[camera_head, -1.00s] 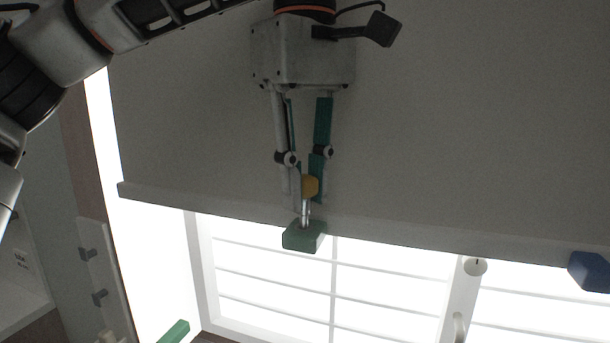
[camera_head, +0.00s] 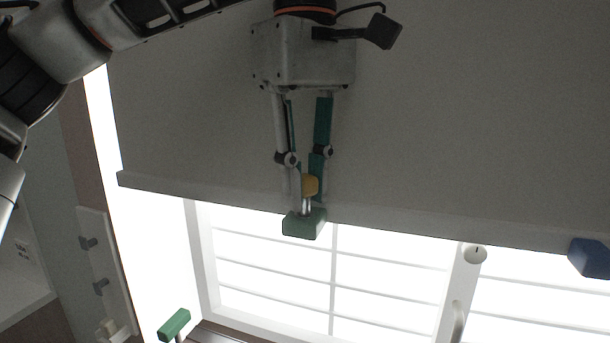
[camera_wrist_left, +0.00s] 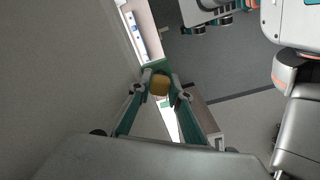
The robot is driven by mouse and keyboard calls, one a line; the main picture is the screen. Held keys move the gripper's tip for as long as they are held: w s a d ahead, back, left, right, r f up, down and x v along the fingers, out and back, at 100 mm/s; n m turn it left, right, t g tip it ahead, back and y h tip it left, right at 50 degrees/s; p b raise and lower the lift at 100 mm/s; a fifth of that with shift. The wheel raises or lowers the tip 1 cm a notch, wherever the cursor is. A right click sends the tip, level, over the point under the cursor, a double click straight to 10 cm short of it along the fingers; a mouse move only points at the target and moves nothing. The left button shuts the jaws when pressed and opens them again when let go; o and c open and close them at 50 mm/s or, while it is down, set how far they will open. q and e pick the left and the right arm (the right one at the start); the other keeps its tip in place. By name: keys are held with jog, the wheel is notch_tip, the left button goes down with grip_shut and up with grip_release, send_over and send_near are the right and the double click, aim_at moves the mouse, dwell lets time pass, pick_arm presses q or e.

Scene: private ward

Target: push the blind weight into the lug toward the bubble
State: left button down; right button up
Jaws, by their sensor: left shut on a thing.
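My left gripper (camera_head: 307,190) hangs in front of the grey blind (camera_head: 450,120), shut on a yellow-headed piece (camera_head: 310,185) that I take for the weight. A short metal shank shows below the yellow head and meets a green block (camera_head: 304,224) at the blind's bottom bar, apparently the lug. How deep the shank sits is hidden. In the left wrist view the yellow head (camera_wrist_left: 160,85) is between the fingertips. A blue block (camera_head: 590,257) is at the bar's right.
A bright window (camera_head: 270,270) lies below and behind the blind's bottom bar (camera_head: 420,235). Another green block (camera_head: 175,323) stands low at left. A panel with grey pegs (camera_head: 100,270) is at the left. The space around the gripper is free.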

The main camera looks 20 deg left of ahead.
pick_arm(q)
jog(key=shift+f, duration=0.2)
jog(key=c, duration=1.8)
grip_release()
jog(key=shift+r, duration=0.1)
jog(key=shift+r, duration=0.2)
notch_tip(320, 180, up, 16)
jog(key=p, duration=0.3)
jog(key=shift+f, duration=0.2)
